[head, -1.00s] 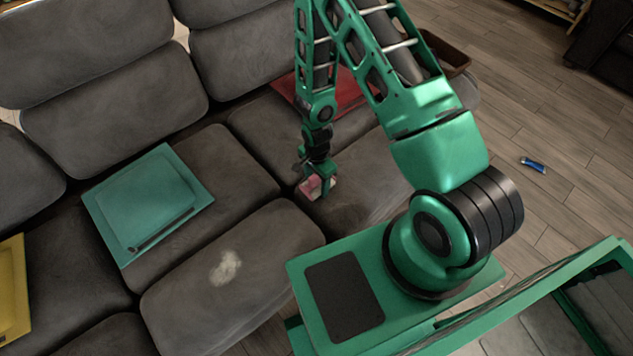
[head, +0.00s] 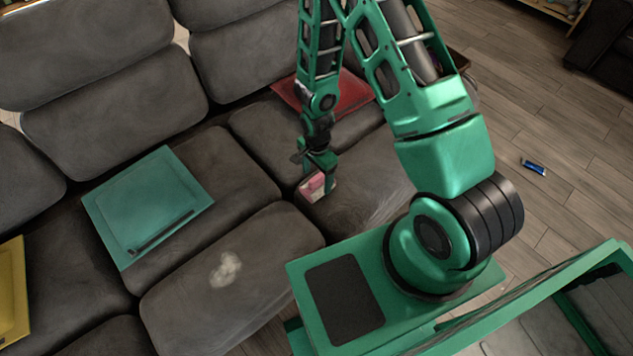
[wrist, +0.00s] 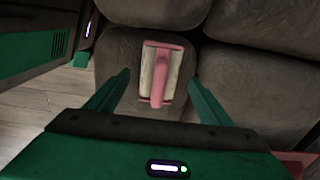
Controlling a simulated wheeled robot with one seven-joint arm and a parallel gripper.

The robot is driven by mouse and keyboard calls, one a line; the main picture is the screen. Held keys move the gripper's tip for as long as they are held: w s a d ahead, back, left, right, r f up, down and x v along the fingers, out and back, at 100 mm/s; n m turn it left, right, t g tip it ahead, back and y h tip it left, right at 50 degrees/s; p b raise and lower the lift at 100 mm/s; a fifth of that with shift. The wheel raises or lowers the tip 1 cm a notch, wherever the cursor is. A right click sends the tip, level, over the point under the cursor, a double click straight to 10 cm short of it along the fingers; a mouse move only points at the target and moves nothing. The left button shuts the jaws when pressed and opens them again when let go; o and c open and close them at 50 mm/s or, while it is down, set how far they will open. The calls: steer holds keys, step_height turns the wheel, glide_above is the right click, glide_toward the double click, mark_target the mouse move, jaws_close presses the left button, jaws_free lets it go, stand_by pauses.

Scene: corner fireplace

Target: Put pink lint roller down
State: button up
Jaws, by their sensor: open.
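The pink lint roller (head: 316,188), with a pale roll, lies on a grey sofa seat cushion near a seam. In the wrist view the lint roller (wrist: 161,74) shows whole, with its handle pointing towards my gripper. My gripper (wrist: 159,80) is open, with one finger on each side of the roller and visible gaps between. In the head view my gripper (head: 319,168) is just above and behind the roller and partly overlaps it.
A teal square panel (head: 150,195) lies on the seat to the left, a yellow one (head: 12,300) at the far left. A red flat item (head: 350,95) lies behind the arm. A pale patch (head: 225,268) marks the front seat. A blue object (head: 534,166) lies on the floor.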

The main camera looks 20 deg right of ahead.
step_height(320, 180, up, 7)
steer(key=shift+r, duration=0.1)
steer(key=shift+d+r, duration=0.1)
steer(key=shift+d, duration=0.05)
steer(key=s+d+r+n+h, duration=0.1)
steer(key=s+d+r+n, duration=0.15)
steer(key=d+r, duration=0.6)
steer(key=s+d+r+n, duration=0.1)
steer(key=s+d+r, duration=0.3)
steer(key=r, duration=0.8)
steer(key=s+d+r+n, duration=0.2)
steer(key=s+r, duration=0.4)
steer(key=s, duration=0.2)
steer(key=s+d+r+n+y, duration=0.1)
steer(key=s+d+r+n, duration=0.1)
steer(key=s+r, duration=0.5)
steer(key=shift+s+d, duration=0.55)
steer(key=shift+s, duration=0.3)
steer(key=shift+n, duration=0.25)
